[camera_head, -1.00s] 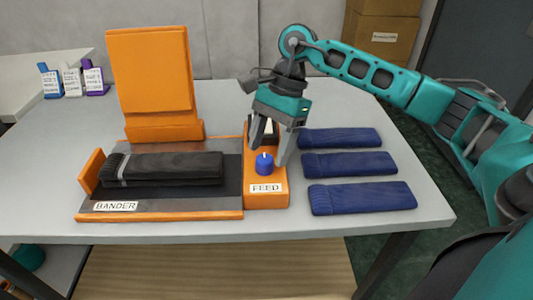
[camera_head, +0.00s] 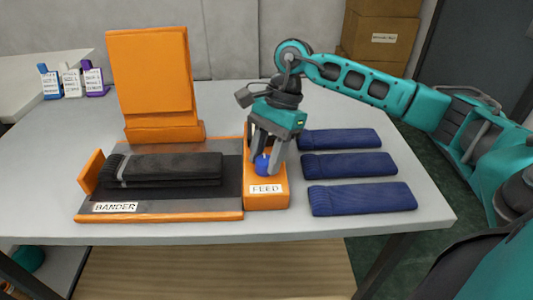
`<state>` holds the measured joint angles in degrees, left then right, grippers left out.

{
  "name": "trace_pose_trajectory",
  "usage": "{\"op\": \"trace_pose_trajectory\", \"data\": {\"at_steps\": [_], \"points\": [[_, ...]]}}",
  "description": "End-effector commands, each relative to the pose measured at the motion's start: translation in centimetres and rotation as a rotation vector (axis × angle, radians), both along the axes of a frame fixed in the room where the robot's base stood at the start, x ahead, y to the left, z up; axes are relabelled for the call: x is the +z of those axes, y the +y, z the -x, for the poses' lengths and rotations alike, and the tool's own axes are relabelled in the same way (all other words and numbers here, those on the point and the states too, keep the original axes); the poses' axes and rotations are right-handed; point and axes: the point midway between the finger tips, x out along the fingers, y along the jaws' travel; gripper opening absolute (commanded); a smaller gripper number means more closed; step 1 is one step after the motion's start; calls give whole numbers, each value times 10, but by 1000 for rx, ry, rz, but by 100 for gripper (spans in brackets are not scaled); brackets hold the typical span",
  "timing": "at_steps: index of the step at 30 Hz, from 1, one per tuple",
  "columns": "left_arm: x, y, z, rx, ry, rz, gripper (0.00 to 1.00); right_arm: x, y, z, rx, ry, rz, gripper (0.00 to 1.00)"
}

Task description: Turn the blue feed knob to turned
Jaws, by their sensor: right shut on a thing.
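The blue feed knob (camera_head: 263,167) stands on top of the orange feed box (camera_head: 266,201), which carries a FEED label. My right gripper (camera_head: 267,164) comes down from above and is shut on the knob, with a finger on either side of it. The fingers hide part of the knob, and I cannot make out its pointer mark clearly. My left gripper is not in view.
The orange bander (camera_head: 170,217) with folded dark knitwear (camera_head: 165,169) on its bed adjoins the feed box on the left. Several folded blue knit pieces (camera_head: 362,196) lie close on the right.

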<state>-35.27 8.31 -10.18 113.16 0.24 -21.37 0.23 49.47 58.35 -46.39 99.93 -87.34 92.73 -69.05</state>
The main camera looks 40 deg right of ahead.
Motion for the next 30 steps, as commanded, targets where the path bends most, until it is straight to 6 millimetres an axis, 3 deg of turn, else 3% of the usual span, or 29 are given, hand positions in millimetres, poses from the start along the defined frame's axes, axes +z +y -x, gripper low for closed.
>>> {"op": "trace_pose_trajectory", "data": {"at_steps": [3, 14, 30], "points": [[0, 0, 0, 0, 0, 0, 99, 0, 0, 0, 0, 0, 0, 10], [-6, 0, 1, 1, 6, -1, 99, -1, -1, 0, -70, -2, 1, 10], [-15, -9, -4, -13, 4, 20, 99, -2, -1, 3, -518, -4, 1, 10]]}}
